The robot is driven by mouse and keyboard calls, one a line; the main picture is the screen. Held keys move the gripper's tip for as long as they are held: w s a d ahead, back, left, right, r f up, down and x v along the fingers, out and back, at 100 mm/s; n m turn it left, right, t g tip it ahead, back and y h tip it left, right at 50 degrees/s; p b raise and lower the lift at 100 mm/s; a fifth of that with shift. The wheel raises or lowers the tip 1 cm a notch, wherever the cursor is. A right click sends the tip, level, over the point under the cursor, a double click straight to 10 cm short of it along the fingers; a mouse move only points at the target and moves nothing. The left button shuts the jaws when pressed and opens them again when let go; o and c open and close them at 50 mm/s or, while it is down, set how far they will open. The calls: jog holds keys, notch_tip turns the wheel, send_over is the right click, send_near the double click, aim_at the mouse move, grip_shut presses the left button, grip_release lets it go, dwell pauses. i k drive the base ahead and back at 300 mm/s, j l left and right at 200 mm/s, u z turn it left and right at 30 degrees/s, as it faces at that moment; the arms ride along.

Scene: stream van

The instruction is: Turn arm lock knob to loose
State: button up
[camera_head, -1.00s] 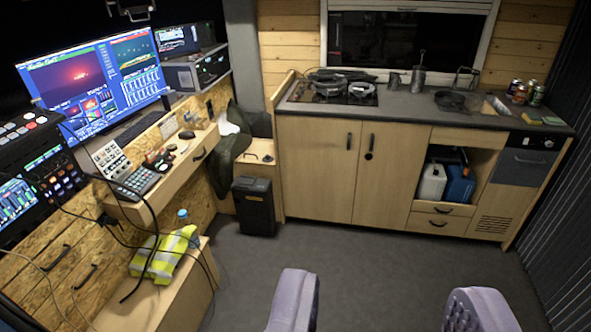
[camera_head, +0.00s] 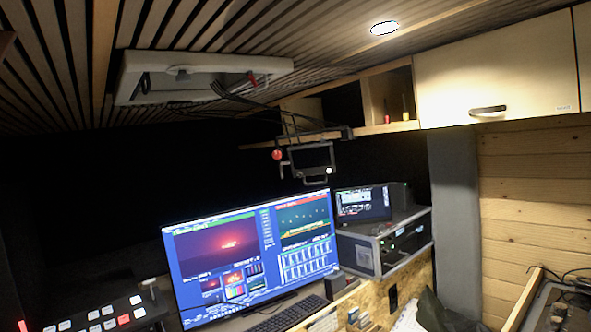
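A black jointed arm (camera_head: 322,133) reaches out in front of the overhead shelf, with a dark rectangular frame or bracket (camera_head: 311,160) hanging below it. A small round red knob (camera_head: 277,154) sits at the left side of this bracket. It looks like the arm lock knob, but it is too small to tell its turned position or any marking. A small pale spot shows near the frame's lower right. My gripper is not in view, and nothing of mine touches the knob.
Below the bracket stand a large lit monitor (camera_head: 250,255), a smaller screen (camera_head: 362,204) and a grey equipment case (camera_head: 388,245). A white ceiling hatch (camera_head: 150,80) with cables is at upper left. A cream overhead cabinet (camera_head: 500,65) is at right. A control panel (camera_head: 100,318) is at lower left.

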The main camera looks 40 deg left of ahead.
aim_at(276, 154)
jog(key=i+u, duration=0.2)
jog(key=i, duration=0.3)
jog(key=i+l+u, duration=0.2)
jog(key=i, duration=0.35)
